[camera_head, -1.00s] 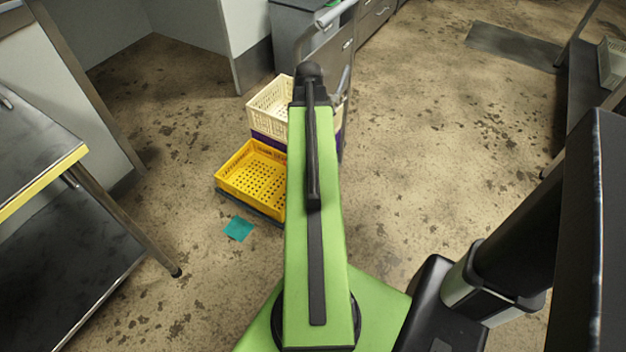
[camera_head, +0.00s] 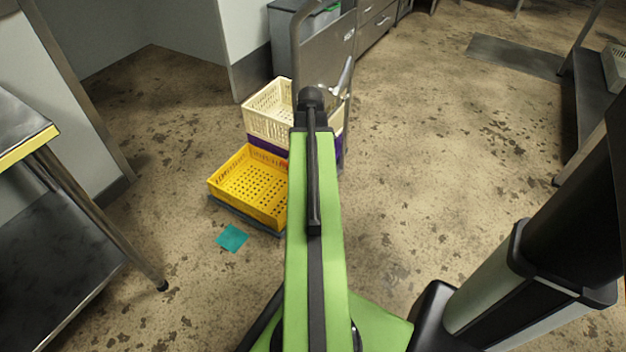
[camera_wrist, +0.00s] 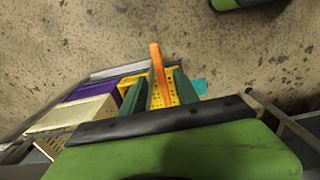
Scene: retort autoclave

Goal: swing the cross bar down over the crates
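In the wrist view an orange bar (camera_wrist: 158,72) stands out lengthwise between the teal fingers of my gripper (camera_wrist: 160,88). It looks like the cross bar, but its pivot is hidden. The fingers are apart, with a gap on both sides of the bar. A yellow crate (camera_head: 232,180) sits low at the front of the stack; a cream crate (camera_head: 268,118) sits on a purple crate (camera_head: 262,145) behind it. These crates also show in the wrist view, beyond the fingers. In the head view my green arm hides the gripper and most of the bar.
A metal handle frame (camera_head: 297,40) with a silver lever (camera_head: 344,80) rises behind the crates. A steel table (camera_head: 20,135) with a yellow edge stands at left. A teal patch (camera_head: 232,238) lies on the floor. Floor to the right is clear up to a dark bench (camera_head: 590,110).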

